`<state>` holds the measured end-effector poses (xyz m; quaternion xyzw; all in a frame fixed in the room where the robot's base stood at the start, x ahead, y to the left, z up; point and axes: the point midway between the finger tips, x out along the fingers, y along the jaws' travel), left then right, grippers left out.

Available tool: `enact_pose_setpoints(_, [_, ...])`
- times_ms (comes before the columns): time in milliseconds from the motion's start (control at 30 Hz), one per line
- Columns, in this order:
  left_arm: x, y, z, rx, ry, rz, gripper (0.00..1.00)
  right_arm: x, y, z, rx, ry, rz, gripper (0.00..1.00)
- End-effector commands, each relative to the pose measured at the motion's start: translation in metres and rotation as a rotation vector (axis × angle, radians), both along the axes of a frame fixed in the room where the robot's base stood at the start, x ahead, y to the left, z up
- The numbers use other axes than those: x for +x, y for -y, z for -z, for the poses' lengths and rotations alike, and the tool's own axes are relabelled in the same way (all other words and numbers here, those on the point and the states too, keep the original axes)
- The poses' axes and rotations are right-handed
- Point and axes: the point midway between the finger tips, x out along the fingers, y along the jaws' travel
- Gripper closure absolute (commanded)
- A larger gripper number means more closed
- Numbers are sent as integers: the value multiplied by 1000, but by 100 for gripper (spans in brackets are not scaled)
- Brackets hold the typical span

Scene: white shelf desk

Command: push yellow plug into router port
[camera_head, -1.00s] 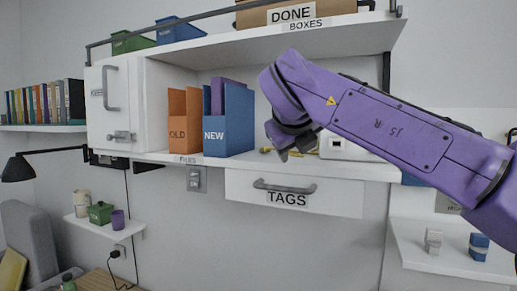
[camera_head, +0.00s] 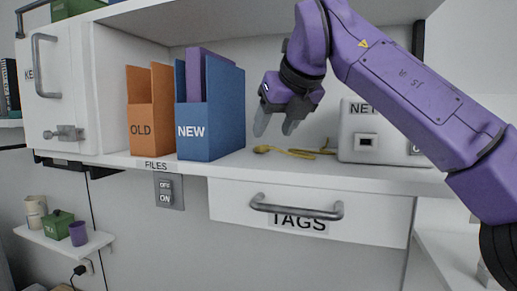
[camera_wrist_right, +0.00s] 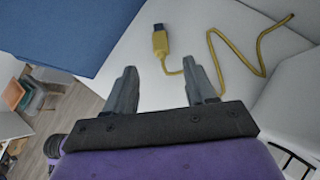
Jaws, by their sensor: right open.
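The yellow plug (camera_head: 262,149) lies on the shelf between the blue NEW file box and the router, with its yellow cable trailing right toward the router. It also shows in the right wrist view (camera_wrist_right: 160,42), ahead of the fingertips. The white router (camera_head: 385,132) stands on the shelf at right, with a dark port (camera_head: 366,142) in its front under a partly hidden label. My right gripper (camera_head: 275,124) is open and empty, above and just behind or beside the plug; its two fingers (camera_wrist_right: 163,82) show apart in the wrist view. My left gripper is not in view.
The blue NEW box (camera_head: 228,120) and orange OLD box (camera_head: 141,115) stand left of the gripper. The shelf edge (camera_head: 300,176) runs above the TAGS drawer (camera_head: 310,210) and its handle.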

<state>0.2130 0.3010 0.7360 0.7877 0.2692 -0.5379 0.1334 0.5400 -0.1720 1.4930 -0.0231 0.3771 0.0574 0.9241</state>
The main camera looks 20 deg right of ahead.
Motion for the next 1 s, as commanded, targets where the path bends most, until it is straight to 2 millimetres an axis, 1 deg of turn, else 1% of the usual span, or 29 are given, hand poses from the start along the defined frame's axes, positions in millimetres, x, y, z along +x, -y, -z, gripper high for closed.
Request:
enact_pose_setpoints(33, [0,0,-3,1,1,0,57,8,0,7,-1,-6,0,45])
enact_pose_setpoints(100, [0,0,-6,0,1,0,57,18,-1,17,-2,-7,0,45])
enact_pose_setpoints(200, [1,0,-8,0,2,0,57,29,-2,29,-1,-6,3,45])
enact_pose_setpoints(300, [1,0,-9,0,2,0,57,34,-3,34,-1,-3,2,45])
enact_pose_setpoints(467, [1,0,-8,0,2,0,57,34,-3,35,-2,-3,3,45])
enact_pose_setpoints(500, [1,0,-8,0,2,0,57,34,-3,35,-2,-2,3,48])
enact_pose_setpoints(567, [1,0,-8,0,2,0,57,34,-3,35,-2,-3,3,67])
enact_pose_setpoints(600, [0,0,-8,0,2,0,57,34,-3,35,-2,-3,3,80])
enact_pose_setpoints(667, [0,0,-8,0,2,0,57,34,-3,35,-2,-3,3,100])
enact_pose_setpoints(1000, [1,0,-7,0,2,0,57,34,-3,35,-1,-5,4,100])
